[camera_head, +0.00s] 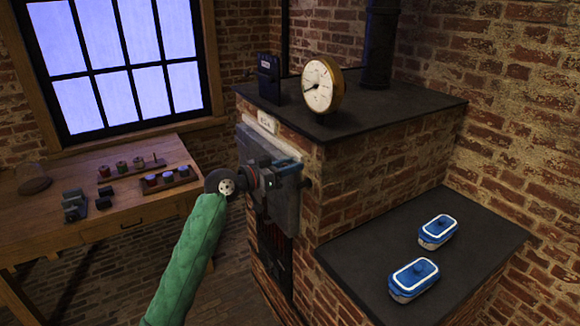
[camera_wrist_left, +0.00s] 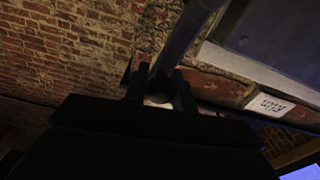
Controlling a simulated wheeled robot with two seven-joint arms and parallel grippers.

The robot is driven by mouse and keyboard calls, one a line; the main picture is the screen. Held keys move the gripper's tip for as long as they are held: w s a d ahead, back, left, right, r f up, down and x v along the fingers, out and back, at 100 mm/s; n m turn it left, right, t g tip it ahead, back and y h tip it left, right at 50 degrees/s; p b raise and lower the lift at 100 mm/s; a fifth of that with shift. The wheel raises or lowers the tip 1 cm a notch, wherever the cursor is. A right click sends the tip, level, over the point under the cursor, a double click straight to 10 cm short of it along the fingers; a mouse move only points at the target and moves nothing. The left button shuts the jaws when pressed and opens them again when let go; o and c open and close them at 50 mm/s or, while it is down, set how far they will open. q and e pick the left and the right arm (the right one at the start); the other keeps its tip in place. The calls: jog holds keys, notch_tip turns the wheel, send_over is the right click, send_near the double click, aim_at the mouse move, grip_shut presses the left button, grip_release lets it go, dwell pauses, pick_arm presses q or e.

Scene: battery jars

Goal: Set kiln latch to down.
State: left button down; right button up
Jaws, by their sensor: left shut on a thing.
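The kiln (camera_head: 340,170) is a brick block with a grey metal door (camera_head: 290,210) on its front. A white label reading Kiln shows above the door, and also in the left wrist view (camera_wrist_left: 269,107). My left gripper (camera_head: 272,175) is at the door front, at the end of the green-sleeved arm. In the left wrist view its dark fingers (camera_wrist_left: 160,88) are shut around the end of a grey bar (camera_wrist_left: 187,35), which appears to be the latch handle. My gripper hides most of the latch in the head view, so its exact angle is hard to tell. My right gripper is not in view.
A round gauge (camera_head: 321,86) and a dark box (camera_head: 268,78) stand on the kiln top. Two blue-lidded dishes (camera_head: 437,230) (camera_head: 413,278) sit on the lower dark ledge at right. A wooden bench (camera_head: 100,215) with small spools and blocks stands at left under a window.

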pick_arm(q)
jog(key=shift+w+a+n+b, duration=0.3)
jog(key=shift+w+a+n, duration=0.25)
jog(key=shift+n, duration=0.35)
jog(key=w+n, duration=0.1)
jog(key=w+a+n, duration=0.1)
jog(key=n, duration=0.1)
jog(key=w+a+n, duration=0.1)
jog(key=n, duration=0.1)
jog(key=shift+w+a+f+b, duration=0.1)
jog(key=shift+w+f+b, duration=0.05)
jog(key=shift+f+b, duration=0.25)
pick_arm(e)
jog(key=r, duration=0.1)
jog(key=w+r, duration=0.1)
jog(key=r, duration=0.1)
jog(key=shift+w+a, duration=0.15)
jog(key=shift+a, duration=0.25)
